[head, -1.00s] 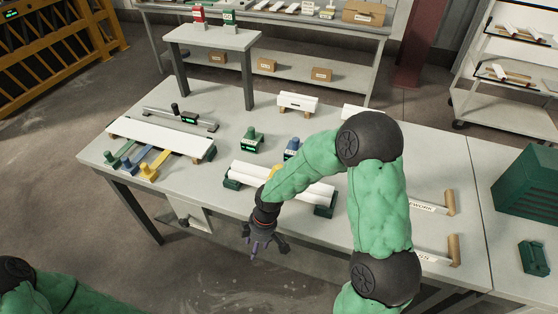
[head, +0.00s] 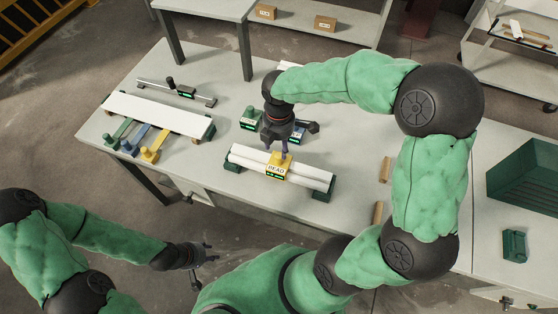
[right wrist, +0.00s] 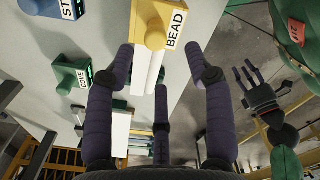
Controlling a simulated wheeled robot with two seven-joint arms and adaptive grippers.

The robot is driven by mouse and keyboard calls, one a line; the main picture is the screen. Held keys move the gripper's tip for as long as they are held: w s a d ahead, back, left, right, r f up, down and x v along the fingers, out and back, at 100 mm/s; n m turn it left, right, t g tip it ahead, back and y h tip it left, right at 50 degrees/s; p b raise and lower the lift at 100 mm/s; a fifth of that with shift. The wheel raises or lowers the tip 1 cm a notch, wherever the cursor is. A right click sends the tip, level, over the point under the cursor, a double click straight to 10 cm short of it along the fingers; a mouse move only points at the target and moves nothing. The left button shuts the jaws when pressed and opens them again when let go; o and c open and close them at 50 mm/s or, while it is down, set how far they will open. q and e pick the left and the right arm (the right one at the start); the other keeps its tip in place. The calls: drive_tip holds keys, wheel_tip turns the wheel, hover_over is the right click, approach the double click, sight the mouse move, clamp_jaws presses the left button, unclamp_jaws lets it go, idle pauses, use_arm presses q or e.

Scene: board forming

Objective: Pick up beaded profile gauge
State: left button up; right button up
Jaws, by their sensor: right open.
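The yellow gauge (head: 277,168) labelled BEAD sits on the white rods (head: 305,172) that lie across green end supports. It also shows at the top of the right wrist view (right wrist: 150,22). My right gripper (head: 282,151) is just above and behind it, pointing down. In the right wrist view its fingers (right wrist: 160,62) are spread and empty, with the gauge beyond the fingertips. My left gripper (head: 207,262) is off the table's front edge, low and empty. Its fingers look spread in the right wrist view (right wrist: 248,78).
A green gauge (head: 250,119) and a partly hidden blue gauge (head: 297,133) stand behind the rods, close to my right gripper. A white board (head: 157,117) lies at left, with green, blue and yellow tools at its front. Wooden pieces (head: 384,169) lie at right.

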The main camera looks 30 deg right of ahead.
sight(279, 155)
drive_tip(key=shift+w+d+f, duration=0.1)
drive_tip(key=shift+w+f, duration=0.05)
drive_tip(key=shift+f, duration=0.45)
drive_tip(key=shift+w+d+f, duration=0.1)
drive_tip(key=shift+w+f, duration=0.05)
drive_tip(key=shift+f, duration=0.4)
drive_tip(key=shift+s+a+f, duration=0.1)
drive_tip(key=shift+s+f, duration=0.05)
drive_tip(key=shift+f, duration=0.4)
wheel_tip(279, 155, down, 4)
drive_tip(key=shift+f+b, duration=0.1)
drive_tip(key=shift+b, duration=0.5)
clamp_jaws()
